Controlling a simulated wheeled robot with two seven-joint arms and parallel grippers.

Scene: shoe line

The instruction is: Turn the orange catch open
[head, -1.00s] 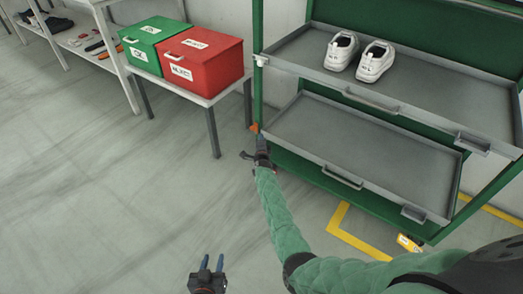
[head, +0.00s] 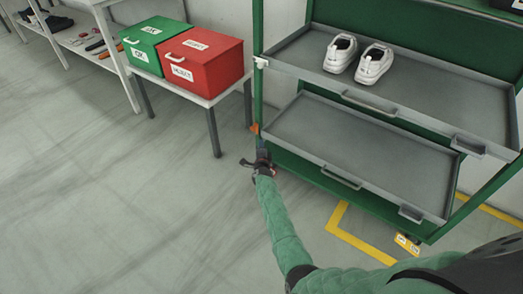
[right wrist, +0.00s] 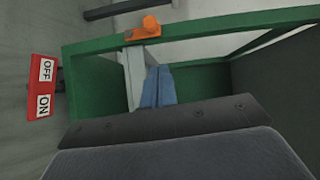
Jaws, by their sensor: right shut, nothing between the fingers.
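The orange catch (head: 255,128) sits at the left front corner of the lower grey tray (head: 330,165), on the green rack's left post. In the right wrist view the orange catch (right wrist: 143,28) shows at the top, on the green frame above a pale metal strip. My right gripper (head: 261,144) is just below the catch in the head view. Its blue fingers (right wrist: 158,86) are together and empty, pointing toward the catch; whether they touch it I cannot tell. My left gripper is out of view.
The upper tray (head: 440,102) holds white shoes (head: 357,58). A green box (head: 152,45) and a red box (head: 200,62) stand on a side table to the left. A red ON/OFF plate (right wrist: 43,86) shows in the right wrist view. Open floor lies at the left.

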